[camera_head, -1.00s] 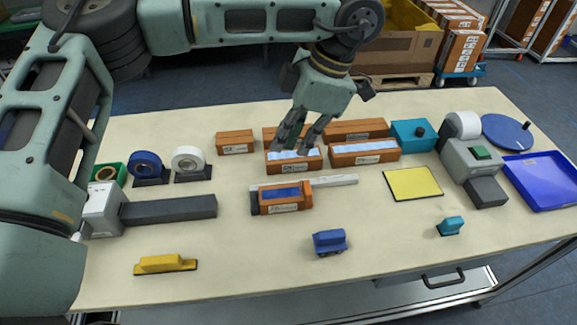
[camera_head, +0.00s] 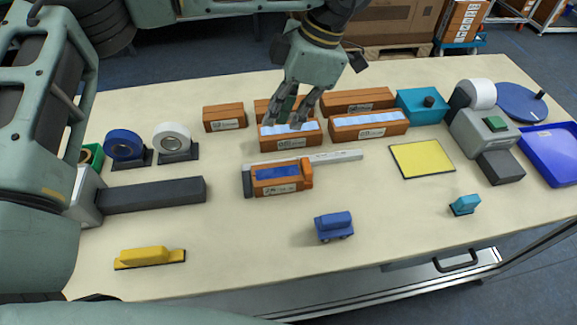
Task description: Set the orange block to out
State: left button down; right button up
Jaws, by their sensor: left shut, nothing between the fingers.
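An orange block (camera_head: 306,173) sits on a pale rail (camera_head: 338,157) with a dark stop (camera_head: 248,181) at its left end. Between stop and block lies a small brown-orange box (camera_head: 276,184) with a blue top and a label. The block appears to touch the box's right end, and bare rail runs on to its right. My left gripper (camera_head: 284,122) points down over the row of boxes behind the rail, shut and empty, clear of the block. It partly hides a box there. My right gripper is out of view.
Brown boxes (camera_head: 370,126) stand behind. A yellow pad (camera_head: 421,159), a blue toy vehicle (camera_head: 334,226), a teal one (camera_head: 465,205) and a yellow piece (camera_head: 150,257) lie around. A grey device (camera_head: 485,134) stands right, tape rolls (camera_head: 172,138) left. The table's front is mostly clear.

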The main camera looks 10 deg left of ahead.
aim_at(306, 172)
pick_arm(q)
jog(key=x, duration=1.4)
jog(key=shift+w+d+f, duration=0.1)
jog(key=shift+d, duration=0.3)
jog(key=d, duration=0.1)
jog(key=w+d+p, duration=0.1)
jog(key=d, duration=0.1)
jog(key=shift+w+d, duration=0.2)
jog(key=shift+w, duration=0.05)
jog(key=shift+w+d, duration=0.15)
jog(key=shift+d, duration=0.1)
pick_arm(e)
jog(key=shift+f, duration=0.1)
